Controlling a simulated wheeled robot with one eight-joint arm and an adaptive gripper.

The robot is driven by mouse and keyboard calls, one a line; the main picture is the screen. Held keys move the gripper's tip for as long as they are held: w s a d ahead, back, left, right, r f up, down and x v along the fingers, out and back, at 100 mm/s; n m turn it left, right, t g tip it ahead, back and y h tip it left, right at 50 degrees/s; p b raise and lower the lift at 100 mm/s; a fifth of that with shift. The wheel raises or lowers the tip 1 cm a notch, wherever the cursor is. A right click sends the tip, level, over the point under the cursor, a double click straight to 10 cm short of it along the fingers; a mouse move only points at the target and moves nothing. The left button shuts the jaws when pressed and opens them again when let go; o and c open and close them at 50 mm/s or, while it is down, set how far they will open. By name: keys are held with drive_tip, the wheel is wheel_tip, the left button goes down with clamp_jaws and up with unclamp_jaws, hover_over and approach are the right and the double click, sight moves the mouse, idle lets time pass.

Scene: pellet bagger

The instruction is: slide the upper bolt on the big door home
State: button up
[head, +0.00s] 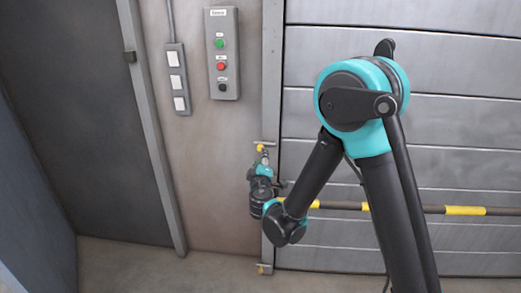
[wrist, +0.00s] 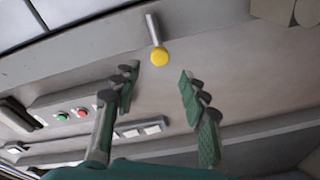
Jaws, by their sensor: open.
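The upper bolt (head: 266,142) is a small grey bar on the frame post at the left edge of the big door (head: 450,110). Its yellow knob (head: 260,148) shows just above my gripper (head: 264,158) in the head view. In the wrist view the yellow knob (wrist: 159,56) sits on the end of a grey stem (wrist: 152,28). My gripper (wrist: 159,76) is open, with one finger on each side of the picture. The knob lies just beyond the fingertips, roughly midway between them, and appears untouched. The bolt's far end is hard to make out.
A lower bolt (head: 263,267) with a yellow knob is near the floor on the same post. A striped bar (head: 465,210) crosses the door behind my arm. A button box (head: 221,54) and light switches (head: 177,79) are on the wall to the left.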

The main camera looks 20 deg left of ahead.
sight(260, 148)
drive_tip(key=x, duration=0.8)
drive_tip(key=shift+w+a, duration=0.1)
drive_tip(key=shift+w, duration=0.1)
drive_tip(key=shift+c, duration=0.5)
clamp_jaws()
